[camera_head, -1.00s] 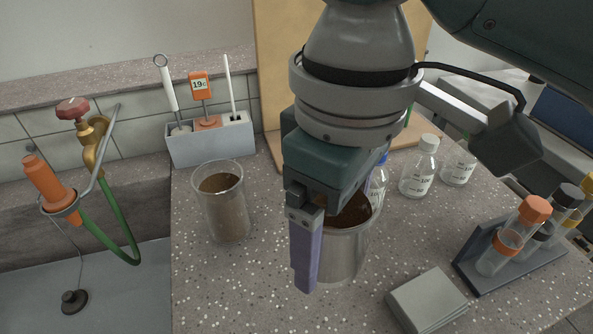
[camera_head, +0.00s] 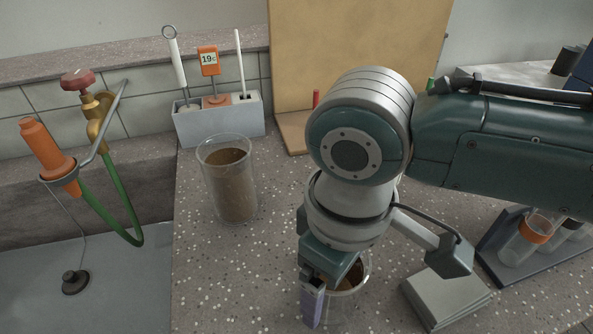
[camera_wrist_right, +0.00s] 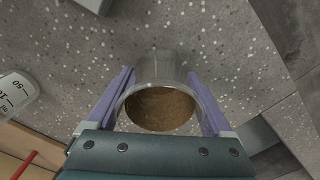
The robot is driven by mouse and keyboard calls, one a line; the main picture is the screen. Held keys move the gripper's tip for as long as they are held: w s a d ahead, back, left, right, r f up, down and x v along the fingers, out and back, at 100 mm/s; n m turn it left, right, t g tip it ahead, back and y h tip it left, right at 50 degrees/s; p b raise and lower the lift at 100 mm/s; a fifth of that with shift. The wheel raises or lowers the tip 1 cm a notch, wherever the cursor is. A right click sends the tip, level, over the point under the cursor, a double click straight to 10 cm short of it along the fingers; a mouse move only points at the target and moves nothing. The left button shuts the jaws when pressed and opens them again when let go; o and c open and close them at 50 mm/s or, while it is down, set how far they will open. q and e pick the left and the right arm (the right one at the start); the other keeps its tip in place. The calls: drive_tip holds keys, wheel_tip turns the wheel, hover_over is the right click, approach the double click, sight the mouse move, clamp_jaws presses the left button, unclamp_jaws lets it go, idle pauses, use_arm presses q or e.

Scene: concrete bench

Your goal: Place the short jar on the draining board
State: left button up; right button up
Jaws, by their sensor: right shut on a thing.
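The short jar (camera_head: 353,277) is a clear glass with brown contents, partly hidden behind my right gripper at the front of the speckled counter. My right gripper (camera_head: 314,300) points down with its purple fingers at the jar. In the right wrist view the jar (camera_wrist_right: 161,106) stands between both fingers of the gripper (camera_wrist_right: 163,100), its open mouth facing the camera. I cannot tell whether its base touches the counter. A wooden board (camera_head: 293,133) with a tall back panel, likely the draining board, stands at the back, with a red peg visible. My left gripper is not in view.
A taller glass of brown contents (camera_head: 231,185) stands left of my arm. A grey tool holder (camera_head: 220,120) is behind it. The sink (camera_head: 110,290) and orange-handled sprayer (camera_head: 48,150) are at left.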

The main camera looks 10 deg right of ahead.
drive_tip(key=o, duration=1.3)
drive_tip(key=shift+f, duration=0.15)
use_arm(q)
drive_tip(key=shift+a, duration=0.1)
use_arm(e)
wheel_tip(320, 180, up, 11)
drive_tip(key=p, duration=0.3)
drive_tip(key=shift+s+a+y, duration=1.1)
drive_tip(key=shift+s+a, duration=0.5)
drive_tip(key=shift+a, duration=0.15)
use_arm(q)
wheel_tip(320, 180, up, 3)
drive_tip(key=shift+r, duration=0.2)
use_arm(e)
drive_tip(key=s+d+m+t, duration=0.1)
drive_tip(key=s+d+m, duration=0.1)
drive_tip(key=s+d, duration=0.1)
drive_tip(key=s+d+m+t+h, duration=0.1)
drive_tip(key=s+d, duration=0.2)
drive_tip(key=d, duration=0.2)
drive_tip(key=s+d+f+m+t+h, duration=0.1)
drive_tip(key=s+d+m, duration=0.1)
drive_tip(key=s+d, duration=0.1)
drive_tip(key=shift+d+m+t, duration=0.3)
drive_tip(key=shift+d, duration=0.55)
